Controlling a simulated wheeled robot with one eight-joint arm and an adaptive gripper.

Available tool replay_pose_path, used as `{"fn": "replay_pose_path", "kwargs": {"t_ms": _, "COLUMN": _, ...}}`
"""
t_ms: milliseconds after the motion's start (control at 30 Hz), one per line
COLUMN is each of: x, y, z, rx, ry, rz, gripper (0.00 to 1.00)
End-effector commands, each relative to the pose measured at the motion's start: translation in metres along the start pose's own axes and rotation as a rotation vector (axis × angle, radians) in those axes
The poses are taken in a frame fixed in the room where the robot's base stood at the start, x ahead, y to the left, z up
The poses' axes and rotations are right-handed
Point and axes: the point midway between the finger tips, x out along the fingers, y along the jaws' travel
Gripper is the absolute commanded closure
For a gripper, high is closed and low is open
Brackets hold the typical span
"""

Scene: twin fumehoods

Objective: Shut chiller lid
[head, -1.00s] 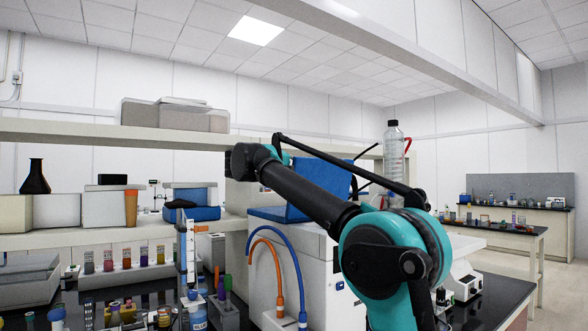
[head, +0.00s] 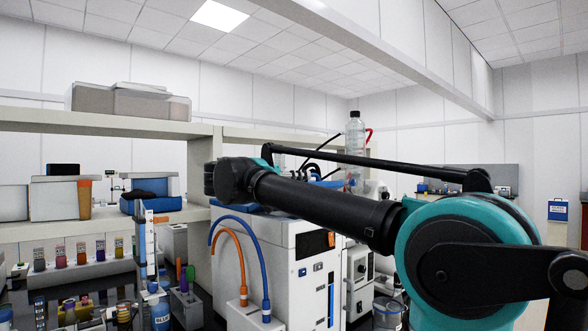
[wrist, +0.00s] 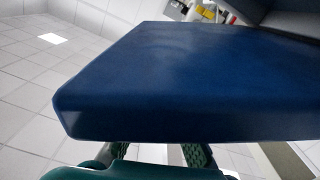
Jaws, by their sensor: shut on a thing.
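The chiller (head: 305,265) is a white box with a control panel on its front, standing on the bench in the middle of the head view. A blue strip (head: 233,209) shows along its top left edge. The blue lid (wrist: 180,85) fills much of the wrist view as a broad slab. In the head view my arm covers most of the lid, so its exact angle cannot be told there. My gripper (wrist: 160,154) is at the lid's near edge, with its fingers shut on it. The gripper is hidden behind my arm in the head view.
Blue and orange hoses (head: 240,250) loop at the chiller's left front. Coloured vials (head: 80,250) and a blue-labelled bottle (head: 160,314) stand to the left. A clear bottle (head: 355,140) with a black cap rises behind my arm. A shelf (head: 100,122) runs above at left.

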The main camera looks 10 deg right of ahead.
Motion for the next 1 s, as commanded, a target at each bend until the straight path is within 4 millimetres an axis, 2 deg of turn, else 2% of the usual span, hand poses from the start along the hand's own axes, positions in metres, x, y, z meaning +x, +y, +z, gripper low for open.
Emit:
{"fn": "replay_pose_path", "kwargs": {"t_ms": 100, "x": -0.001, "y": 0.004, "z": 0.011, "rx": 0.066, "ry": 0.001, "rz": -0.002, "gripper": 1.00}}
{"fn": "replay_pose_path", "kwargs": {"t_ms": 400, "x": 0.000, "y": 0.008, "z": 0.026, "rx": 0.059, "ry": 0.000, "rz": -0.001, "gripper": 1.00}}
{"fn": "replay_pose_path", "kwargs": {"t_ms": 933, "x": 0.000, "y": 0.009, "z": 0.029, "rx": 0.057, "ry": 0.000, "rz": -0.001, "gripper": 1.00}}
{"fn": "replay_pose_path", "kwargs": {"t_ms": 967, "x": 0.000, "y": 0.009, "z": 0.029, "rx": 0.057, "ry": 0.000, "rz": -0.001, "gripper": 0.87}}
{"fn": "replay_pose_path", "kwargs": {"t_ms": 1000, "x": 0.000, "y": 0.009, "z": 0.029, "rx": 0.057, "ry": 0.000, "rz": -0.001, "gripper": 0.82}}
